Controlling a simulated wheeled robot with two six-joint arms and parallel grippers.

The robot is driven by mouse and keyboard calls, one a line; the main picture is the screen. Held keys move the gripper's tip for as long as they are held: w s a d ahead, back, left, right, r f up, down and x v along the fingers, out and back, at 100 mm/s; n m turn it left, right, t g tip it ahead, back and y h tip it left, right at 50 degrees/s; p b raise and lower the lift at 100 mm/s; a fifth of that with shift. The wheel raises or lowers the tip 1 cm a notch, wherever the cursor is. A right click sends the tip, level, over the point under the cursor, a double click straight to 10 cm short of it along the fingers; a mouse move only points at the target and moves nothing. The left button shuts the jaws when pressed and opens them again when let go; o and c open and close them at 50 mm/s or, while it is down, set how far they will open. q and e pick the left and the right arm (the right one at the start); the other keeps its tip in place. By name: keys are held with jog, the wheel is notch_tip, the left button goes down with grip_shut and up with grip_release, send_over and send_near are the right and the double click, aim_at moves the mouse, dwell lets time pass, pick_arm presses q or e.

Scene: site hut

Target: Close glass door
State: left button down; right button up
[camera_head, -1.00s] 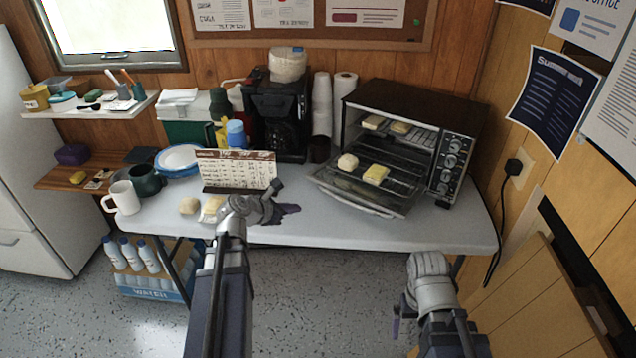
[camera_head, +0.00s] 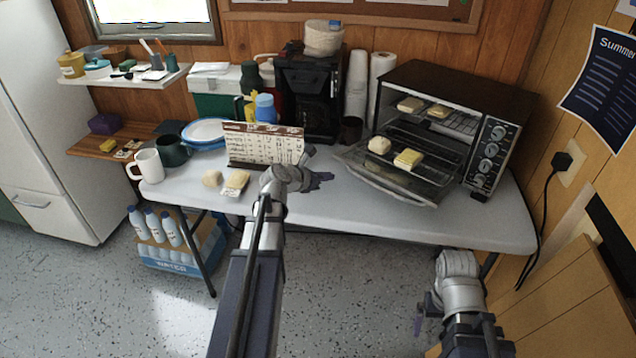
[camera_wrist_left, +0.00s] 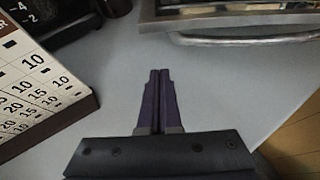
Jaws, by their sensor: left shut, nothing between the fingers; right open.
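The toaster oven (camera_head: 462,92) stands at the right of the white table. Its glass door (camera_head: 385,186) hangs open, tilted down toward the front. A round bun (camera_head: 379,145) and a yellow-topped piece (camera_head: 408,158) rest on the opened door area, and two more pieces sit inside on the rack. My left gripper (camera_head: 318,178) is shut and empty, left of the door and apart from it. In the left wrist view its closed fingers (camera_wrist_left: 158,100) point toward the door's handle (camera_wrist_left: 250,40). My right gripper (camera_head: 424,312) is low in front of the table, open, its fingers partly hidden.
A calendar (camera_head: 262,144) stands just left of my left gripper. A bun (camera_head: 212,178) and a wrapped piece (camera_head: 235,183) lie in front of it. A coffee maker (camera_head: 308,95) and paper cups (camera_head: 357,85) stand behind. The table front between my grippers is clear.

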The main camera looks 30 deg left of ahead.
pick_arm(q)
jog(key=shift+b+x, duration=0.3)
jog(key=shift+x, duration=0.7)
notch_tip(320, 180, up, 2)
jog(key=p, duration=0.2)
jog(key=shift+r+p, duration=0.15)
jog(key=shift+p, duration=0.15)
jog(key=shift+w+r+p, duration=0.2)
jog(key=shift+r+p, duration=0.7)
jog(key=shift+r, duration=0.05)
